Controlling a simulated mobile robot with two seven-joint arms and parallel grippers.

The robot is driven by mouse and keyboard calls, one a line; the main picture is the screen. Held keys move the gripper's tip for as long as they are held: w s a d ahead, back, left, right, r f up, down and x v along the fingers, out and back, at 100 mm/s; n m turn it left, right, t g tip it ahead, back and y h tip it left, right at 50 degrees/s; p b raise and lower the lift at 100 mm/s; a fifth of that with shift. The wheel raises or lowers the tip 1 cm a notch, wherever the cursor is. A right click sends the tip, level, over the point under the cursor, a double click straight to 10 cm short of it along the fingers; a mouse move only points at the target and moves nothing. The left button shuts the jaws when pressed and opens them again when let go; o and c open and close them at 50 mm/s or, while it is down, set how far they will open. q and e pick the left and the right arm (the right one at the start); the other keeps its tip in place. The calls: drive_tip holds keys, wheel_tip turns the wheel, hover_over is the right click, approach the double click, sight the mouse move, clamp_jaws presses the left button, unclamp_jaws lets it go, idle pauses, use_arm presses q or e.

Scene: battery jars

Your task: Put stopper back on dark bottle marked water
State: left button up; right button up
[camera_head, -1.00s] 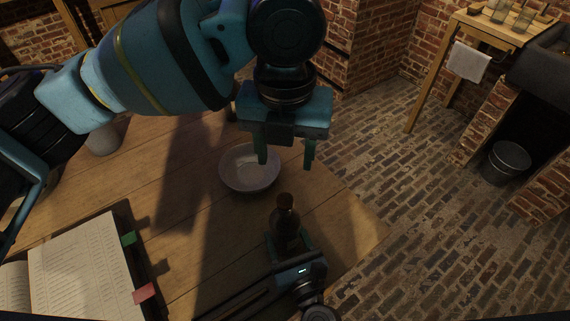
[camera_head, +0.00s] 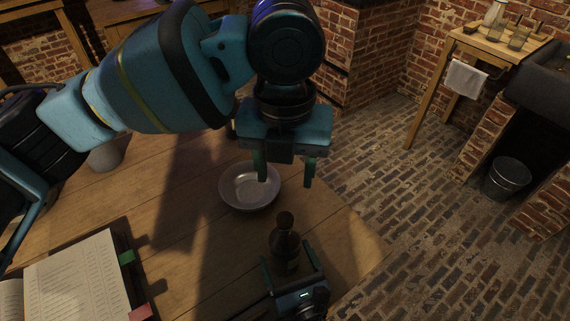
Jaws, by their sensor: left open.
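A dark bottle (camera_head: 286,247) stands upright near the table's front right corner. Its narrow neck has a brown, rounded top (camera_head: 285,219); I cannot tell whether this is a stopper or the bare mouth. No label can be read. My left gripper (camera_head: 284,182) is open and empty, pointing down, above and behind the bottle, by the bowl's right side. My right gripper (camera_head: 290,268) is low at the bottle, one finger on each side of it. I cannot tell whether those fingers touch the glass. No separate stopper is visible.
A pale shallow bowl (camera_head: 249,187) sits on the wooden table (camera_head: 190,240) behind the bottle. An open book (camera_head: 75,280) with coloured tabs lies at the left. A grey vessel (camera_head: 105,156) stands farther back. The table's right edge is close to the bottle.

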drive_tip(key=b+v, duration=0.1)
drive_tip(key=v, duration=0.5)
drive_tip(key=shift+s+d+f, duration=0.1)
drive_tip(key=shift+s, duration=0.05)
use_arm(q)
wheel_tip(320, 180, down, 3)
drive_tip(key=shift+r, duration=0.1)
use_arm(e)
drive_tip(key=shift+s+d, duration=0.15)
drive_tip(key=shift+s, duration=0.25)
